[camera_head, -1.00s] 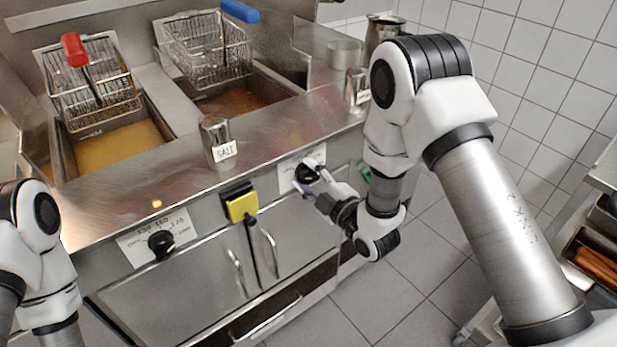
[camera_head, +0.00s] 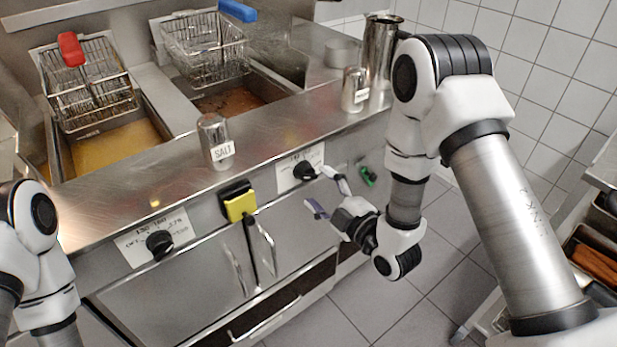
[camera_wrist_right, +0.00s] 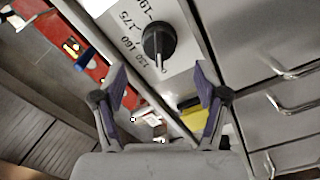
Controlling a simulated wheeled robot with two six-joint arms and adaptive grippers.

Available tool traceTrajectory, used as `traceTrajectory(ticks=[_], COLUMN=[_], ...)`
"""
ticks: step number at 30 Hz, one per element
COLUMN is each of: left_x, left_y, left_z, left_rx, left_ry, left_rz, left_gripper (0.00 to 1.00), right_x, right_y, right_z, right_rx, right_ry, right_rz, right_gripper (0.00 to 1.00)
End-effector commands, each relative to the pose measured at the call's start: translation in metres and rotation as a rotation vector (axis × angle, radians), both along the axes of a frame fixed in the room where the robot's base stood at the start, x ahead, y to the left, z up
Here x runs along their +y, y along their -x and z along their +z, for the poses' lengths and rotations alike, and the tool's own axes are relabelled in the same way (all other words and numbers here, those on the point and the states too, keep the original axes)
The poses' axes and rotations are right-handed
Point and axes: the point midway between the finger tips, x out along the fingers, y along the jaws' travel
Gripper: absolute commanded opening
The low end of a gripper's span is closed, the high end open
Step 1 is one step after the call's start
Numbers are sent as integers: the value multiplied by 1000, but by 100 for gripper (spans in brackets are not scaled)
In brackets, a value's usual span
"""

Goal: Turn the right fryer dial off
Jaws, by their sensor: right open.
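The right fryer dial (camera_head: 304,171) is a black knob on a white label plate on the fryer's front. In the right wrist view the dial (camera_wrist_right: 158,42) shows its pointer line toward the bottom of the picture, near the low numbers. My right gripper (camera_head: 326,192) is open and empty, in front of the dial and apart from it. In the wrist view its fingertips (camera_wrist_right: 163,82) are spread wide, below the dial. The left fryer dial (camera_head: 159,243) is on its own plate. My left arm shows at the left edge, but its gripper is out of view.
A yellow and black box (camera_head: 240,204) is on the front panel between the dials. A salt shaker (camera_head: 215,142) and another shaker (camera_head: 355,90) stand on the steel ledge. Cabinet handles (camera_head: 264,245) stick out below.

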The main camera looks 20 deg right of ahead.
Motion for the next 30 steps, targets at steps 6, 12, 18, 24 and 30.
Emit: traceTrajectory(ticks=[6,12,18,24,30], left_x=[0,0,0,0,0], left_y=[0,0,0,0,0], left_z=[0,0,0,1,44], left_rx=[0,0,0,0,0], left_ry=[0,0,0,0,0], left_rz=[0,0,0,0,0], left_gripper=[40,40,40,40,40], right_x=[-19,-23,-23,-23,-10], right_y=[49,64,63,63,80], right_z=[-1,0,0,0,3], right_rx=[5,0,-1,0,93], right_ry=[-4,-1,0,0,24], right_rz=[-4,0,0,0,31], right_gripper=[73,73,73,73,73])
